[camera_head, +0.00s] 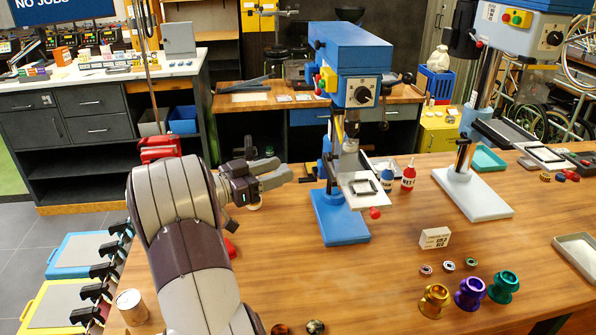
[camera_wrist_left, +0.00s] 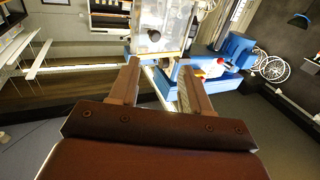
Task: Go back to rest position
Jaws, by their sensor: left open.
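My left gripper (camera_head: 285,172) is open and empty. It is held above the wooden workbench (camera_head: 350,270), to the left of a blue drill press (camera_head: 350,75), with its fingers pointing toward the press and apart from it. In the left wrist view, the two fingers of the left gripper (camera_wrist_left: 160,72) stand apart with nothing between them. Blue and pale machine parts show beyond the fingertips there. My right gripper is not seen in either view.
A second press stands on a pale base (camera_head: 474,193) to the right. A blue bottle (camera_head: 387,178) and a red bottle (camera_head: 408,177) stand between the presses. A small white box (camera_head: 435,238) and gold, purple and green spools (camera_head: 470,293) are at front right.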

